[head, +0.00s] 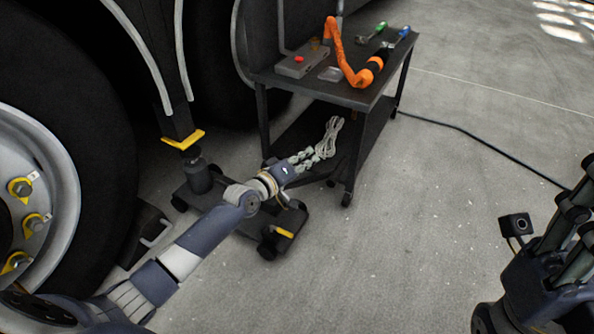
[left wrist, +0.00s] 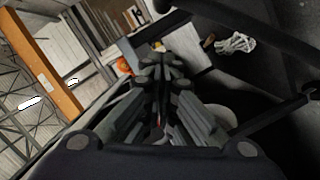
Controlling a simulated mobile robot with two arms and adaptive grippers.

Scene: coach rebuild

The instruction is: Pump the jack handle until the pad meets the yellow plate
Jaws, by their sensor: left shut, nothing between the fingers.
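The yellow plate (head: 183,140) is under the end of a dark strut beside the large wheel. The black jack (head: 198,180) stands on the floor below it, its round post under the plate. I cannot tell whether the pad touches the plate. The jack handle is not clearly visible; my left arm crosses in front of the jack. My left gripper (head: 312,158) is shut and empty, over the jack's right end near the cart's lower shelf. Its closed fingers also show in the left wrist view (left wrist: 160,75). My right gripper (head: 578,205) is at the right edge, partly cut off.
A cable (head: 480,140) crosses the floor.

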